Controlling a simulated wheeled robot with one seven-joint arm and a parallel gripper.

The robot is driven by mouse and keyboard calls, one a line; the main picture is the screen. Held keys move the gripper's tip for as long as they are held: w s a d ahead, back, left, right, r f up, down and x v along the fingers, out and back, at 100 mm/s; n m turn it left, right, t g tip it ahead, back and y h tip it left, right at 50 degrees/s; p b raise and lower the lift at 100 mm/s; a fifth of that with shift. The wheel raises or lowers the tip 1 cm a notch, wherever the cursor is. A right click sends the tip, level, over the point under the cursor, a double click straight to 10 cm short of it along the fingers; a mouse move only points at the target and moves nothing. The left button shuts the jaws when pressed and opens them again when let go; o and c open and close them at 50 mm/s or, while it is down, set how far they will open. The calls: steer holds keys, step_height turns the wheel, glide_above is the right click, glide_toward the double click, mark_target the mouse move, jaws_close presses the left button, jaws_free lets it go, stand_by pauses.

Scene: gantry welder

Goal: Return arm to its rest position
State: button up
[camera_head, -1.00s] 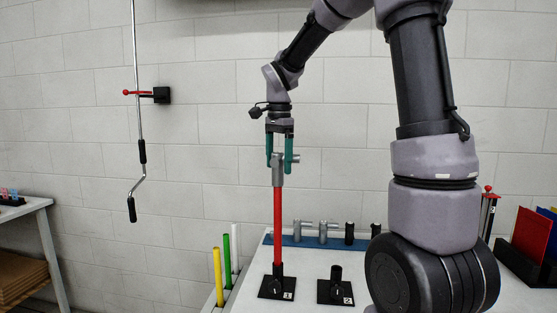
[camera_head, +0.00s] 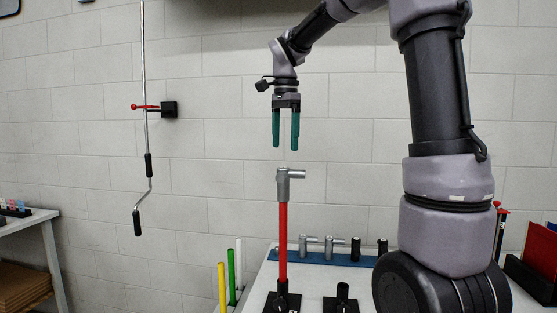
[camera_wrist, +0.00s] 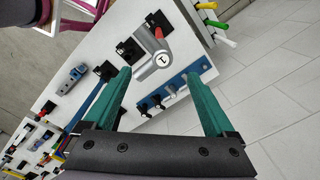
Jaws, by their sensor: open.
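My gripper (camera_head: 286,143) is open and empty, its two green fingers pointing down. It hangs above a red rod (camera_head: 283,242) that stands upright in a black base (camera_head: 283,301). A grey metal head (camera_head: 287,186) sits on top of the rod, with a clear gap between it and my fingertips. In the wrist view, my gripper (camera_wrist: 165,92) has its fingers spread, and the grey head (camera_wrist: 153,62) shows below, between and beyond them.
A blue rack (camera_head: 325,256) with grey and black fittings lies behind on the white table (camera_head: 258,285). Another black base (camera_head: 342,303) stands to the right. Yellow, green and white rods (camera_head: 231,275) stand at the left. A crank rod (camera_head: 149,165) hangs by the wall.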

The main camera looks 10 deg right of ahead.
steer(key=s+d+f+n+t+y, duration=0.1)
steer(key=s+d+f+n+t, duration=0.1)
steer(key=s, duration=0.7)
steer(key=s+d+f+n+t, duration=0.1)
steer(key=s+d+n+t, duration=0.2)
steer(key=s+n, duration=0.4)
steer(key=s+t, duration=0.1)
steer(key=s, duration=0.2)
steer(key=shift+s+d+f+t+y, duration=0.25)
steer(key=shift+d+f+t+y, duration=0.05)
steer(key=shift+f+t+y, duration=0.1)
